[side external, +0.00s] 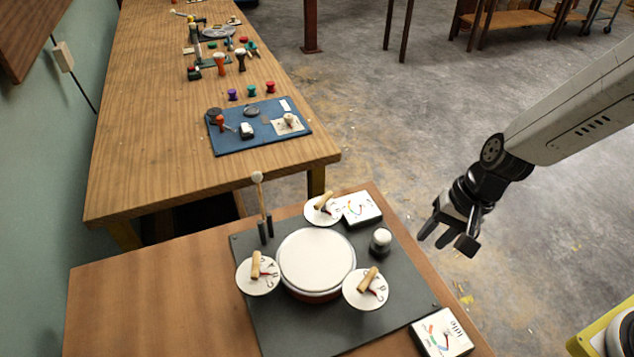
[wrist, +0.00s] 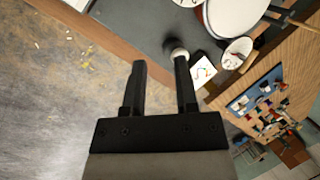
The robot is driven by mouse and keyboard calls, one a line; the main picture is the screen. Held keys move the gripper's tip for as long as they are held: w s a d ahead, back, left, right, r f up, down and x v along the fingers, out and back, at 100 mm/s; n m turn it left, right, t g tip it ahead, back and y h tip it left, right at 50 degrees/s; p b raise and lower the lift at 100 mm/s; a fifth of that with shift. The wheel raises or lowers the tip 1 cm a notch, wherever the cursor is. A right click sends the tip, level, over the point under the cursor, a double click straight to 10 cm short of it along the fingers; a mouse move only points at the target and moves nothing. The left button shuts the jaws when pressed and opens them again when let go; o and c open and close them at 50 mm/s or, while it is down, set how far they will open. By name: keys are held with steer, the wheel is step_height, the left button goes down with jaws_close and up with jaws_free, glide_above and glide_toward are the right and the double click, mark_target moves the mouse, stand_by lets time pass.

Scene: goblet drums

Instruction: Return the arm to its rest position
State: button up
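My gripper (side external: 448,238) hangs at the right in the side external view, over the floor just beyond the right edge of the small wooden table (side external: 150,310). Its two dark fingers are apart with nothing between them. In the wrist view my gripper (wrist: 160,85) also shows open and empty. The arm reaches in from the upper right. A drum with a white head (side external: 316,258) stands on a dark grey mat (side external: 300,335), left of my gripper. A small dark jar with a white top (side external: 381,241) stands between the drum and my gripper, apart from the fingers.
White discs with wooden-handled pieces (side external: 257,275) surround the drum. A white-topped stick (side external: 260,205) stands upright at the mat's back left. White boxes (side external: 361,208) lie behind and at the front right (side external: 442,333). A long table (side external: 150,130) holds a blue mat (side external: 235,140). Open floor lies right.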

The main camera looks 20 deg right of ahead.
steer(key=d+r+n+h, duration=0.1)
steer(key=d+n, duration=0.1)
steer(key=d, duration=0.2)
steer(key=s+d+r+n+t+h, duration=0.1)
steer(key=d+n, duration=0.1)
steer(key=d, duration=0.3)
steer(key=s+d+r+n+h, duration=0.1)
steer(key=d+n, duration=0.2)
steer(key=d, duration=0.2)
steer(key=shift+s+d+r+h, duration=0.2)
steer(key=shift+s+r+h, duration=0.05)
steer(key=shift+h, duration=0.15)
